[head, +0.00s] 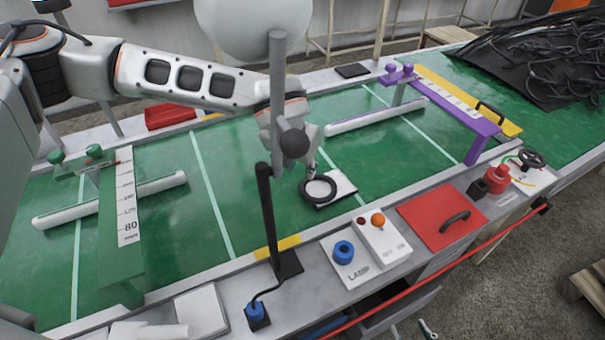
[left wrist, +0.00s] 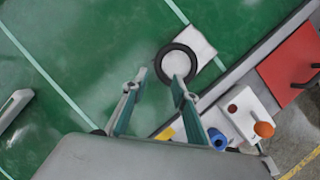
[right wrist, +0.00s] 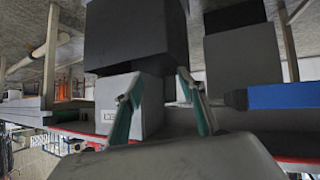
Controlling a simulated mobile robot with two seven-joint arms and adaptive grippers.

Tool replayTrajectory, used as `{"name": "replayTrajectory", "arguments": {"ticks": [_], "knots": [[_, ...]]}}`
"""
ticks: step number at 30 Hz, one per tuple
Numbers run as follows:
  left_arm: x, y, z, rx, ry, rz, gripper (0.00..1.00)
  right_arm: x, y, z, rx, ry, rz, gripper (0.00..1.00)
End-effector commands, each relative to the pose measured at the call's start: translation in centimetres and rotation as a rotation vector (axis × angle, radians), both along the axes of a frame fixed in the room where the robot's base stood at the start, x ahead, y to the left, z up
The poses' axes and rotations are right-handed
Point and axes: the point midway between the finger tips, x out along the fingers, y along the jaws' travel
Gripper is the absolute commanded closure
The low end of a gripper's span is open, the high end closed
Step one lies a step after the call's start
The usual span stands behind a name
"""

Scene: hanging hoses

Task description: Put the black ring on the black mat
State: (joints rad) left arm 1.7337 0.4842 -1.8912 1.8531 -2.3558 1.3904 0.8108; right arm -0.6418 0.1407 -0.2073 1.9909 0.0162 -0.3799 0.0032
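The black ring (head: 319,202) lies tilted or flat, partly on a white square mat (head: 345,185) and partly over the green surface. It also shows in the left wrist view (left wrist: 158,64). A small flat black square, seemingly the black mat (head: 352,71), lies on the far grey border of the table. My left gripper (head: 314,172) is above the ring, open and empty, with the ring's near left rim seen between and beyond its fingertips (left wrist: 159,82). A grey pole partly hides it in the head view. My right gripper (right wrist: 158,84) is open and empty, away from the ring.
A black post (head: 267,215) and a grey pole (head: 277,100) stand close to my left arm. A control box (head: 383,242), blue knob (head: 343,250) and red panel (head: 440,215) line the near border. A purple bridge (head: 450,115) stands right; black hoses (head: 540,60) lie beyond.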

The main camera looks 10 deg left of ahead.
Motion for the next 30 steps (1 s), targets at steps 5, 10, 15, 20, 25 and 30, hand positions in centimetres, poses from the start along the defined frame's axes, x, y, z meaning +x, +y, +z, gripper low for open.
{"name": "replayTrajectory", "arguments": {"ticks": [5,10,15,20,25,30], "knots": [[-1.0,0.2,2.4,0.0,0.0,0.001,0.72,-0.4,0.1,-0.3,0.001,0.01,0.001,0.6],[-1.4,0.2,3.3,0.0,0.001,0.001,0.72,-0.3,0.1,-0.2,0.002,0.008,0.001,0.6],[-1.5,0.2,3.3,0.0,0.002,0.001,0.72,-0.2,0.1,-0.1,0.003,0.005,0.0,0.6],[-1.5,0.2,3.3,0.0,0.001,0.001,0.72,0.0,0.0,0.1,0.003,0.001,-0.001,0.6],[-1.4,0.1,3.3,-0.003,0.003,0.001,0.72,0.4,-0.2,0.4,0.0,-0.009,-0.002,0.6],[-1.5,-1.0,3.6,-0.109,0.069,0.008,0.72,2.5,-2.0,0.4,0.003,-0.044,-0.017,0.6]]}}
